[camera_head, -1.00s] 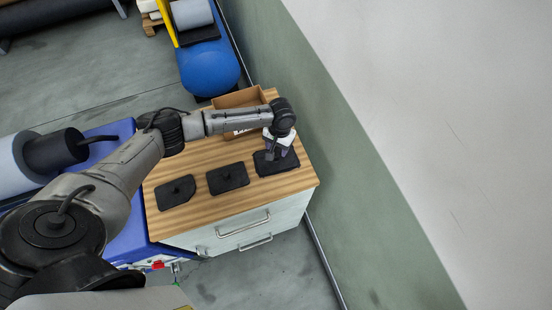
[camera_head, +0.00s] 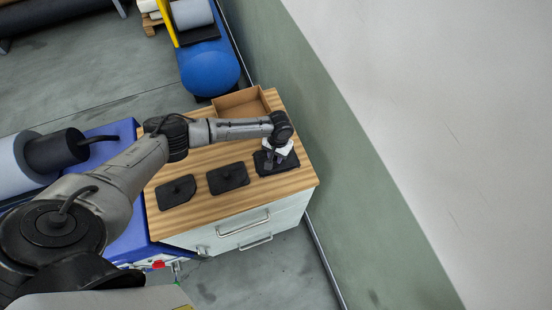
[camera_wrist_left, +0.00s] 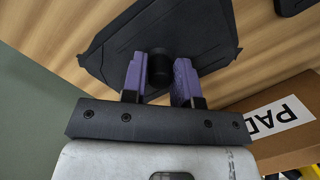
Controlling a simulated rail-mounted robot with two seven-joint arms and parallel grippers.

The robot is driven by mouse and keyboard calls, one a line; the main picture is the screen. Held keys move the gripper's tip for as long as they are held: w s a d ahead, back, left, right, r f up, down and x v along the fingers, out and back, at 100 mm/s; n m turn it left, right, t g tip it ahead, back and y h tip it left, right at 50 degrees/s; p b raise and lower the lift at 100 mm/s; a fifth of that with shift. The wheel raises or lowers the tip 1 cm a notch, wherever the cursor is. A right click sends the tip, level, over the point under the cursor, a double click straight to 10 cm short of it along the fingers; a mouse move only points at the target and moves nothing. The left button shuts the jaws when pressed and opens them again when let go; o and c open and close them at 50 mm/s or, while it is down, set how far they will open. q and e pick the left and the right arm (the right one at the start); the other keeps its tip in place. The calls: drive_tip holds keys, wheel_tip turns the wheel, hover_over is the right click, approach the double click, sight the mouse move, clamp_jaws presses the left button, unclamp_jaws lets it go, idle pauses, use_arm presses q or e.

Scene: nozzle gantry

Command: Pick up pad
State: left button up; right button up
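Three black pads with knobs lie in a row on the wooden cabinet top: a left pad (camera_head: 176,193), a middle pad (camera_head: 228,178) and a right pad (camera_head: 283,164). My left gripper (camera_head: 269,163) points down over the right pad. In the left wrist view, the purple fingers of the left gripper (camera_wrist_left: 160,80) stand on either side of the right pad's round black knob (camera_wrist_left: 159,64). The fingers look apart, with small gaps beside the knob; a firm grip does not show. The pad (camera_wrist_left: 205,25) looks flat on the wood. My right gripper is not in view.
An open cardboard box (camera_head: 241,103) stands at the back of the cabinet top. In the left wrist view the box (camera_wrist_left: 285,140) carries a label reading "PAD". A green wall (camera_head: 330,150) rises close to the right of the cabinet.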

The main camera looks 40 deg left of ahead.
use_arm(q)
clamp_jaws()
